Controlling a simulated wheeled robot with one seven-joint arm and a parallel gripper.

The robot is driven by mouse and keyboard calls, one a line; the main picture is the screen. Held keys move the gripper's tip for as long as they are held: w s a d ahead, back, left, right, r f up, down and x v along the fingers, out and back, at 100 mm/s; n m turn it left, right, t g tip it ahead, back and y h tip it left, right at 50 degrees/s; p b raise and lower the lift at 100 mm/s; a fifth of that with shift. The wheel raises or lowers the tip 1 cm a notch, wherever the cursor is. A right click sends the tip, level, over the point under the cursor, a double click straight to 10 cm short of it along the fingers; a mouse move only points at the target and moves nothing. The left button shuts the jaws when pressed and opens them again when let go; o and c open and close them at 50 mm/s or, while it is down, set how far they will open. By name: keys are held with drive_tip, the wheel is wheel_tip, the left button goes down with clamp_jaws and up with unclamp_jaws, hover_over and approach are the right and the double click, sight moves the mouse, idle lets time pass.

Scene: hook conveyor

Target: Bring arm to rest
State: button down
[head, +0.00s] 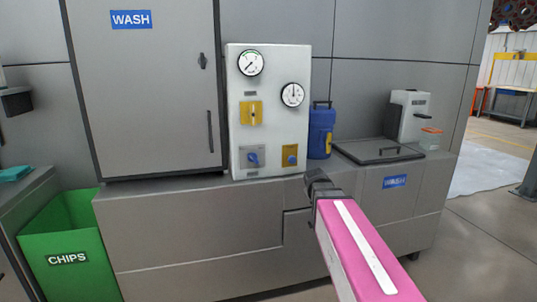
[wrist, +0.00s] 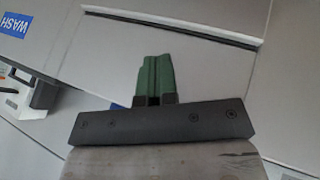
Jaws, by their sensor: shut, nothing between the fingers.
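My gripper (wrist: 153,58) is shut and empty in the wrist view, its two green fingertips pressed together against a plain grey machine front. In the head view my pink arm link comes in from the lower right. The dark gripper end (head: 318,181) points at the machine, in front of the counter edge just below the control panel (head: 272,125). The fingertips are too small to make out there. I cannot tell whether the gripper touches the machine.
A grey wash cabinet (head: 150,110) stands at the left. A blue canister (head: 320,130) and a dark lid (head: 376,152) sit on the counter right of the panel. A green chips bin (head: 70,240) stands at the lower left. Open floor (head: 490,225) lies at the right.

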drive_tip(key=s+a+f+m+g+y, duration=0.2)
drive_tip(key=s+f+g, duration=0.4)
drive_tip(key=s+f, duration=1.1)
drive_tip(key=shift+s+f+m+g+y, duration=0.4)
drive_tip(key=shift+s+m+y, duration=0.1)
drive_tip(key=shift+s+m, duration=0.55)
drive_tip(key=shift+a, duration=0.1)
